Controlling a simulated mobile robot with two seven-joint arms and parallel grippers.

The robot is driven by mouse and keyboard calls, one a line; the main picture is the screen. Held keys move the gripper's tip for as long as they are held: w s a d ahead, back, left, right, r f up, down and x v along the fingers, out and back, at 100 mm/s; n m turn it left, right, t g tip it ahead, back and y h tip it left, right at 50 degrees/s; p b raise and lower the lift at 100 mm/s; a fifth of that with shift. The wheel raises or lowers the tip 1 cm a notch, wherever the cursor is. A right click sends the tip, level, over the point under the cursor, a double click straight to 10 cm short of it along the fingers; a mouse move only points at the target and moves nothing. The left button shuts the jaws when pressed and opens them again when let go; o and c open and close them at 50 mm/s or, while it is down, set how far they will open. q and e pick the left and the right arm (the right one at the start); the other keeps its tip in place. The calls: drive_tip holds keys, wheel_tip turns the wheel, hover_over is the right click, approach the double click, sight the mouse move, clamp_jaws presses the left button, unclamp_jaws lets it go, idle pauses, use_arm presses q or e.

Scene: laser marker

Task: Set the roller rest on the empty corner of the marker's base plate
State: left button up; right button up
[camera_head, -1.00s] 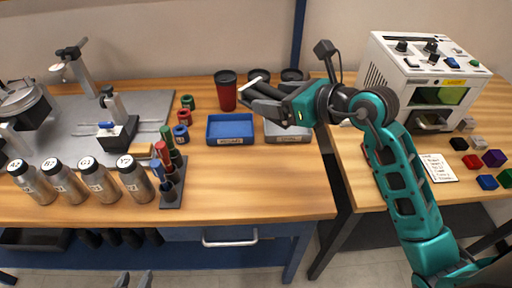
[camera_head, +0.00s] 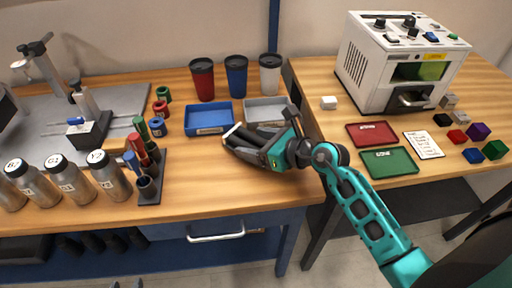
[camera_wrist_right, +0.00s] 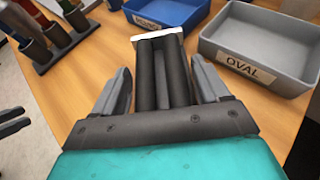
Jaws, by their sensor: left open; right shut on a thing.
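The roller rest (camera_wrist_right: 162,70) has two dark parallel rollers and a white end piece. It lies between the fingers of my right gripper (camera_wrist_right: 161,82), which is shut on it. In the head view, the right gripper (camera_head: 240,140) holds the roller rest's pale end (camera_head: 232,130) over the bench, just in front of the blue tray. The grey base plate (camera_head: 40,116) is at the left, carrying metal posts and a dark block. Its left part is cut off by the frame. Only the tips of my left gripper (camera_head: 126,284) show at the bottom edge; it is open.
Several bottles (camera_head: 108,174) and a tool rack (camera_head: 150,187) stand in front of the plate. Coloured rings (camera_head: 161,108) lie right of it. A blue tray (camera_head: 209,118), grey tray (camera_head: 268,108) and lidded cups (camera_head: 237,75) stand behind the gripper. The white machine (camera_head: 400,60) is on the right bench.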

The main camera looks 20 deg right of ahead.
drive_tip(key=shift+f, duration=0.35)
drive_tip(key=shift+f, duration=0.2)
drive_tip(key=o, duration=1.5)
